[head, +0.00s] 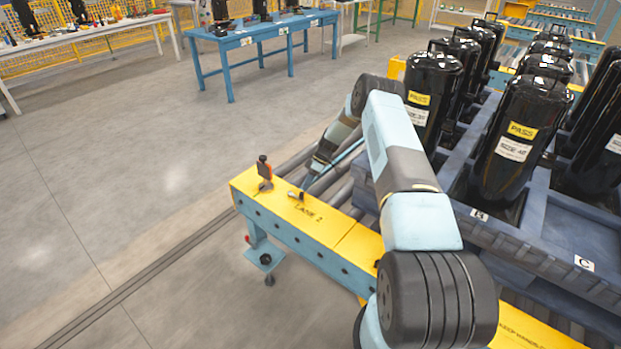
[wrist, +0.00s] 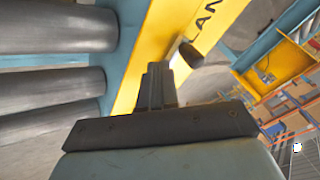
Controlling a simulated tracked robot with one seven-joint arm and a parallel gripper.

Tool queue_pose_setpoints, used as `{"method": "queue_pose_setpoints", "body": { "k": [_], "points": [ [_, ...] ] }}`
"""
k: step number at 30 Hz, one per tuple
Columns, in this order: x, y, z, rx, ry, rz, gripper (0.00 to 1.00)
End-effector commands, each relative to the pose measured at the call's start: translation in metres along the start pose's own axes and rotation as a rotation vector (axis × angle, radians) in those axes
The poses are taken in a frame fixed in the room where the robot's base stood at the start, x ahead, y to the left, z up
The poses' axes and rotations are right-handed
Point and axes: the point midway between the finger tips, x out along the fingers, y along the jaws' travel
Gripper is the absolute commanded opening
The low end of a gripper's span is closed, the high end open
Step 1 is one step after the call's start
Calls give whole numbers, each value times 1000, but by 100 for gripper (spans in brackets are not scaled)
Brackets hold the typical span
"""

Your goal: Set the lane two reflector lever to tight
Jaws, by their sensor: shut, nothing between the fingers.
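The yellow lane two rail (head: 330,232) carries the printed "LANE 2" label. A small dark-ended lever (head: 296,195) lies low on the rail beside the label, and its dark knob (wrist: 190,54) shows in the wrist view. Lever setting marks are not readable.
Grey rollers (head: 340,190) lie behind the rail. Black compressors (head: 510,130) stand on a blue pallet (head: 540,235) at the right, near my arm. Open floor lies left of the rail. A blue table (head: 262,38) stands farther back.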

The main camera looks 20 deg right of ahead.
Motion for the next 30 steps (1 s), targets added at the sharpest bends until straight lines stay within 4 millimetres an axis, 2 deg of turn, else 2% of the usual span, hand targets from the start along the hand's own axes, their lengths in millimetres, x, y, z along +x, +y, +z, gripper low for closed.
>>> {"method": "queue_pose_setpoints", "body": {
  "k": [3, 9, 30],
  "points": [
    [5, -10, 0, 1, -1, -2, 0],
    [9, -18, 0, 0, -1, -1, 0],
    [11, -22, 0, 43, 23, 23, 0]
  ]
}}
